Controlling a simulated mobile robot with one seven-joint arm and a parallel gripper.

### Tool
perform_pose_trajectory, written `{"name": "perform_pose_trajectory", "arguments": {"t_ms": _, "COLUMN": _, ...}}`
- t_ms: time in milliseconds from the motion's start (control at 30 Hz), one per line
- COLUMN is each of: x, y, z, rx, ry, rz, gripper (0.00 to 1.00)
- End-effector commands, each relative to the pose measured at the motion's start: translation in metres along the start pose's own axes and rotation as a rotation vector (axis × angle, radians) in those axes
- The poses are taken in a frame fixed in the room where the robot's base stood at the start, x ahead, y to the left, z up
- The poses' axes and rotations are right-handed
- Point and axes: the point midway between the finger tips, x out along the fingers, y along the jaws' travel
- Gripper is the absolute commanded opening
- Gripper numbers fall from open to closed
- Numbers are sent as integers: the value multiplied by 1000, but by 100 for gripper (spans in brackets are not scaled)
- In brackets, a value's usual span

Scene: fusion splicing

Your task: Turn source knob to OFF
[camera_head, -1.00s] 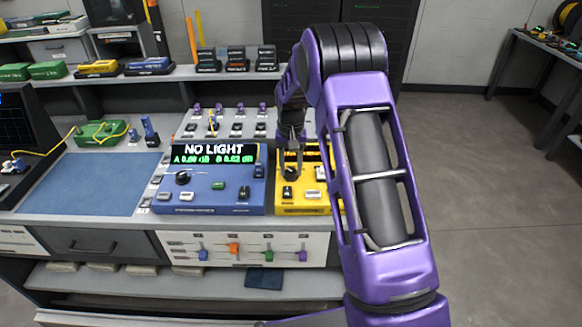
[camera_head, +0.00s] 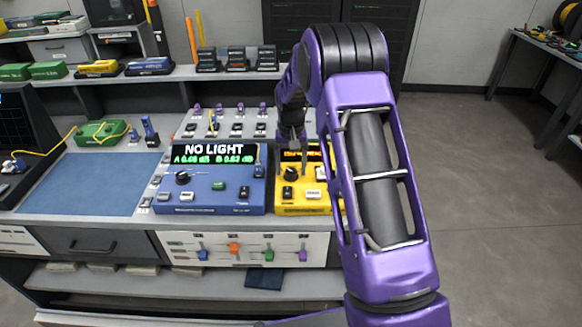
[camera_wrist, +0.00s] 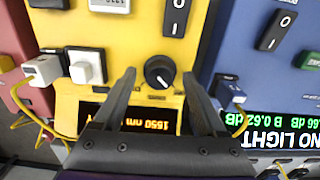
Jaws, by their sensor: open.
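The yellow source unit (camera_head: 308,208) stands on the bench, right of the blue meter. Its round black knob (camera_head: 291,173) also shows in the wrist view (camera_wrist: 159,72), with a white mark on its lower right side. The unit's display (camera_wrist: 150,118) is lit orange, upside down in the wrist view, and appears to show a wavelength in nm. My gripper (camera_head: 291,158) is open; in the wrist view its fingers (camera_wrist: 159,76) lie on either side of the knob without gripping it. Their height above the panel is hard to tell.
The blue meter (camera_head: 215,196) beside it reads NO LIGHT. White and black rocker switches (camera_wrist: 177,14) and a white connector (camera_wrist: 45,68) with yellow fibre lie near the fingers. A blue mat (camera_head: 90,183) at left is bare.

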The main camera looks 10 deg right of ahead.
Motion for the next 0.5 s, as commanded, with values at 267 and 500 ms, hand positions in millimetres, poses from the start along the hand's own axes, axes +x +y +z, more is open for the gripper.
{"name": "perform_pose_trajectory", "arguments": {"t_ms": 267, "x": -30, "y": 0, "z": -1, "rx": 0, "ry": 5, "rz": -1, "gripper": 74}}
{"name": "perform_pose_trajectory", "arguments": {"t_ms": 500, "x": -88, "y": 0, "z": -1, "rx": 0, "ry": 6, "rz": -1, "gripper": 74}}
